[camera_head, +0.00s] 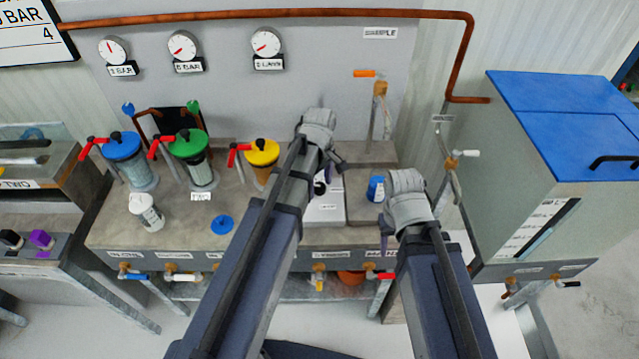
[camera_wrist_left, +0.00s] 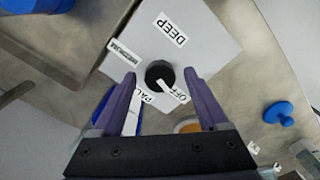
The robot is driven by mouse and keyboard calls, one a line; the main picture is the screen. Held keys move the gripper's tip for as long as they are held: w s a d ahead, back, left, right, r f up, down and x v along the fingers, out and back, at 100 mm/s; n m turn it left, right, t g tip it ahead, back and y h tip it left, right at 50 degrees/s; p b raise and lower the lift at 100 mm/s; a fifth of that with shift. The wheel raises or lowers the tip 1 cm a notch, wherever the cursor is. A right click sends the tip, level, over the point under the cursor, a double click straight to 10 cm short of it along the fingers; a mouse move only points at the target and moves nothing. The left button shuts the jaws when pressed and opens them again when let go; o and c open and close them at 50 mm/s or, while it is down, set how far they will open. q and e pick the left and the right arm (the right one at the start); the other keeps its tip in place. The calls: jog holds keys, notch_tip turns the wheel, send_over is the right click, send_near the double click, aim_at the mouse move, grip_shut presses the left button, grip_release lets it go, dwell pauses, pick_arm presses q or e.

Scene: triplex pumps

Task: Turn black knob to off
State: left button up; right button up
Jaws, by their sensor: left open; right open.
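The black knob (camera_wrist_left: 160,74) sits on a white box (camera_wrist_left: 210,45) with labels DEEP, MEDIUM, PALE and OFF around it. In the left wrist view my left gripper (camera_wrist_left: 160,78) is open, with one purple finger on each side of the knob. I cannot tell whether the fingers touch it. The OFF label lies just below right of the knob, partly by the right finger. In the head view the left gripper (camera_head: 333,163) is over the white box (camera_head: 325,208), hiding part of it and the knob. My right gripper (camera_head: 388,216) is open and empty, right of the box.
A blue-capped jar (camera_head: 376,189) stands between the box and my right gripper. Blue, green and yellow lidded containers (camera_head: 190,145) with red-handled taps stand to the left. A blue lid (camera_head: 221,224) and a white bottle (camera_head: 147,212) are on the bench. A large blue-topped tank (camera_head: 560,130) is at right.

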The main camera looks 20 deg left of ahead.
aim_at(319, 186)
pick_arm(q)
notch_tip(319, 186, up, 8)
jog(key=p, duration=0.8)
jog(key=shift+f, duration=0.1)
jog(key=s+d+m+y, duration=0.1)
jog(key=s+d+m, duration=0.9)
jog(key=s+m, duration=0.4)
jog(key=shift+s+d+m, duration=0.25)
jog(key=shift+m, duration=0.85)
